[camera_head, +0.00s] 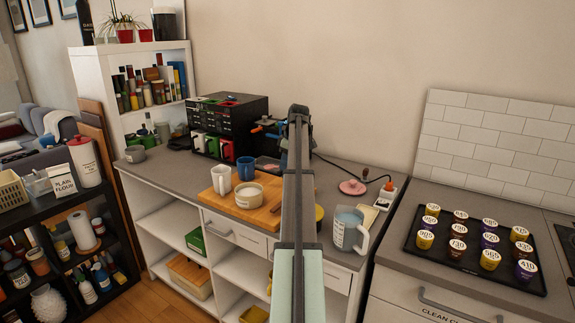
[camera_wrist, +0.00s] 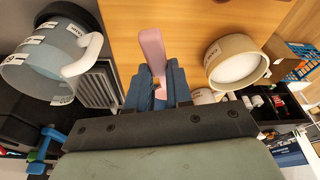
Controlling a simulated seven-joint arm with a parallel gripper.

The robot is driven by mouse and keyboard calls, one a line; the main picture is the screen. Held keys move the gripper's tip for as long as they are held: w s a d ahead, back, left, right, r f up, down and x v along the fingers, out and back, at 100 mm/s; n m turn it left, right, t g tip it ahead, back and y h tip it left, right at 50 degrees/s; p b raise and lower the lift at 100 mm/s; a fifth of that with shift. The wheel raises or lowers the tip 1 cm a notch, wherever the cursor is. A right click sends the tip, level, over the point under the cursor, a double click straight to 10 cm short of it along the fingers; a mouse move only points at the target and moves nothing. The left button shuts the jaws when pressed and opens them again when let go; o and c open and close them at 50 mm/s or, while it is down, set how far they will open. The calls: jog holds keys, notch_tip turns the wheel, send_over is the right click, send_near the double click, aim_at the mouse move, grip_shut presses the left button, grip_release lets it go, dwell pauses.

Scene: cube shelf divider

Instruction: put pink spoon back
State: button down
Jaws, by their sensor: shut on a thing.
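The pink spoon (camera_wrist: 151,50) shows in the wrist view as a flat pink length sticking out past my fingertips. My gripper (camera_wrist: 153,88) has blue fingers shut on it. The spoon's other end is hidden between and behind the fingers. Behind it in that view is the wooden board (camera_wrist: 195,22). In the head view my own arm covers the gripper and the spoon, over the counter near the right side of the wooden board (camera_head: 228,205).
A measuring jug of bluish liquid (camera_head: 346,230) stands right of my arm; a round bowl (camera_head: 249,194) and two mugs stand on the left. A pink disc (camera_head: 352,187) lies behind the jug. A black drawer organiser (camera_head: 230,117) stands at the back. A tray (camera_head: 475,250) holds several labelled cups.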

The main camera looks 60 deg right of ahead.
jog(key=w+m+t+h, duration=0.1)
jog(key=m, duration=0.3)
jog(key=m+h, duration=0.1)
jog(key=m, duration=0.2)
send_near(280, 187)
jog(key=shift+x, duration=2.95)
jog(key=shift+w+f, duration=0.1)
jog(key=shift+f, duration=0.05)
jog(key=c, duration=1.4)
grip_release()
jog(key=shift+o, duration=0.3)
jog(key=o, duration=0.5)
